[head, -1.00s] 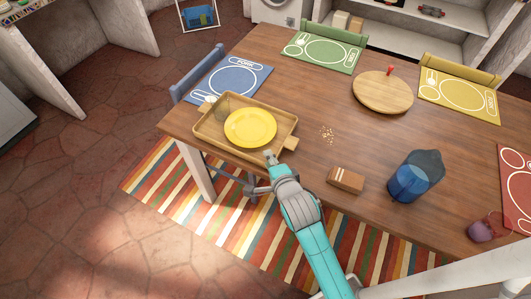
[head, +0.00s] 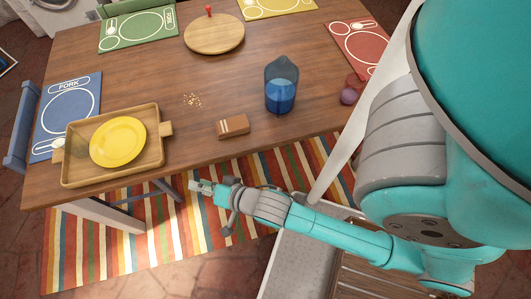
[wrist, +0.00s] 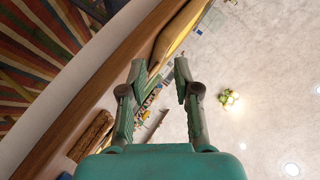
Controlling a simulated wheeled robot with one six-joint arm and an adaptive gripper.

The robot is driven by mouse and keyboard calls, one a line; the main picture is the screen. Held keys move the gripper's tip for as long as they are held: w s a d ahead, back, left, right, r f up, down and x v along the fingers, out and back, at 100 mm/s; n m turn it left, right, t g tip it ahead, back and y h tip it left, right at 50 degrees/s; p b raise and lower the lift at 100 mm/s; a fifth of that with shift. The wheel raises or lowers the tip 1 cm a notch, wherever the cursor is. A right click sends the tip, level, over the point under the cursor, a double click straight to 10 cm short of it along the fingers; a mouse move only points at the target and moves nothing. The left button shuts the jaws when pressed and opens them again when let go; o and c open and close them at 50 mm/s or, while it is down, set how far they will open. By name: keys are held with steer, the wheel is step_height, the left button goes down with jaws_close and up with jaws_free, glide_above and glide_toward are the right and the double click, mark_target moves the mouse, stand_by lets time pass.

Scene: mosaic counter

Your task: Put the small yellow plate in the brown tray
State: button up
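The small yellow plate (head: 118,142) lies inside the brown tray (head: 72,180), which sits at the near left corner of the wooden table. The tray is rectangular with a handle at each end. My gripper (head: 198,187) is off the table's near edge, to the right of the tray and apart from both tray and plate. In the wrist view my gripper (wrist: 160,64) has its two fingers apart with nothing between them.
A brown block (head: 233,127), a blue pitcher (head: 281,90) and a round wooden board (head: 214,34) stand on the table (head: 180,65). Crumbs (head: 192,100) lie in the middle. Coloured placemats line the edges. A blue chair (head: 20,130) is at left.

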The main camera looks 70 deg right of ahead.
steer(key=s+r+n, duration=0.2)
steer(key=s+n, duration=0.2)
steer(key=s, duration=0.3)
steer(key=s+a+r+n, duration=0.1)
steer(key=s+r+n, duration=0.2)
steer(key=s, duration=0.4)
steer(key=s+r+n+t+y, duration=0.1)
steer(key=s+r+n, duration=0.1)
steer(key=s+n, duration=0.3)
steer(key=v, duration=0.3)
steer(key=shift+a+f, duration=0.2)
steer(key=shift+a, duration=0.05)
